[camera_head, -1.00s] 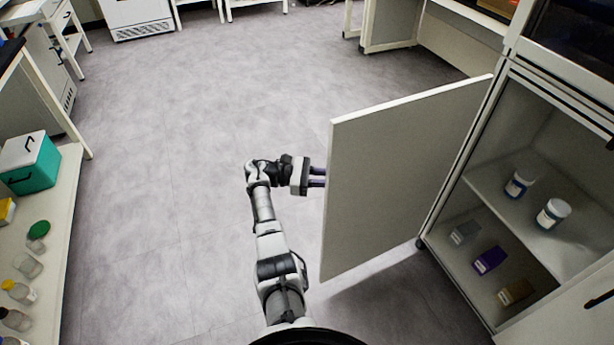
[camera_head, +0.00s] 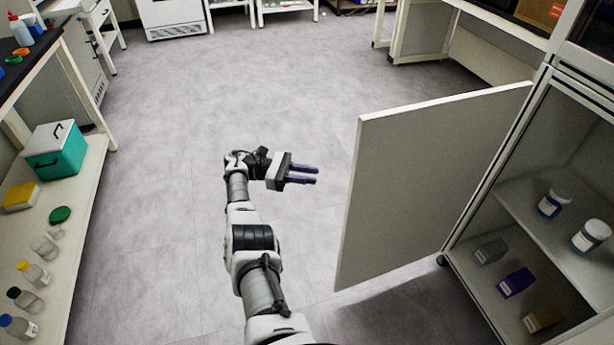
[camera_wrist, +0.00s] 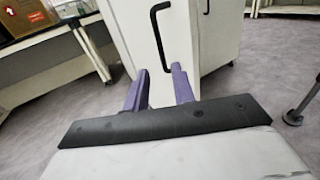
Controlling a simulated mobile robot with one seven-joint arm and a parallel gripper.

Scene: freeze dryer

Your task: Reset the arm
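My gripper (camera_head: 318,175) is at the end of my outstretched arm, over bare floor to the left of the open cabinet door (camera_head: 425,185). Its two purple fingers point right, toward the door, with clear space between their tips and the panel. The wrist view also shows the fingers of my gripper (camera_wrist: 158,82), spread apart with nothing between them. A white panel with a black handle (camera_wrist: 160,40) stands beyond them in that view.
The cabinet's shelf (camera_head: 525,205) holds two white-capped jars; several small boxes sit below it. At the left, a low shelf (camera_head: 85,200) carries a teal box (camera_head: 60,160), a yellow box (camera_head: 20,196) and several bottles. The floor (camera_head: 240,90) ahead is clear.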

